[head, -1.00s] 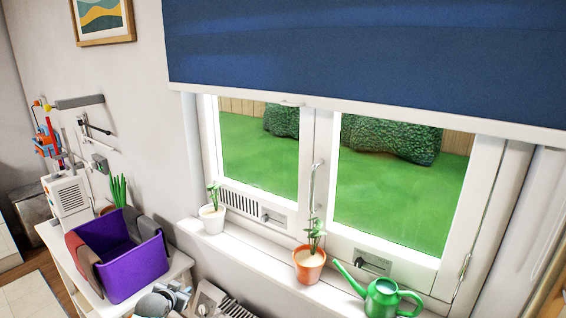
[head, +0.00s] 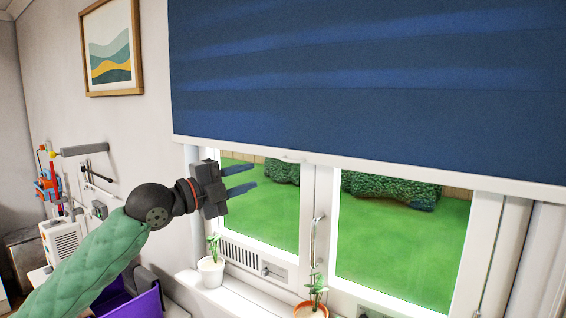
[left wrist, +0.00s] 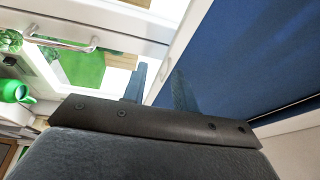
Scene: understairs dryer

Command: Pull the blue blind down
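The blue blind (head: 370,85) hangs over the upper part of the window, with a white bar (head: 370,172) along its lower edge. In the left wrist view the blind (left wrist: 255,55) fills the right side and the white bar (left wrist: 192,38) runs diagonally beside it. My left gripper (head: 250,178) is just below the left end of the bar in the head view, its two fingers apart and pointing right. In the left wrist view the gripper (left wrist: 159,82) shows nothing between its fingers. I cannot tell whether it touches the bar. My right gripper is not in view.
A white potted plant (head: 211,270) and an orange potted plant (head: 311,308) stand on the sill. A window handle (head: 316,243) sticks out on the middle frame. A green watering can (left wrist: 14,92) shows in the left wrist view. A framed picture (head: 111,48) hangs at left.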

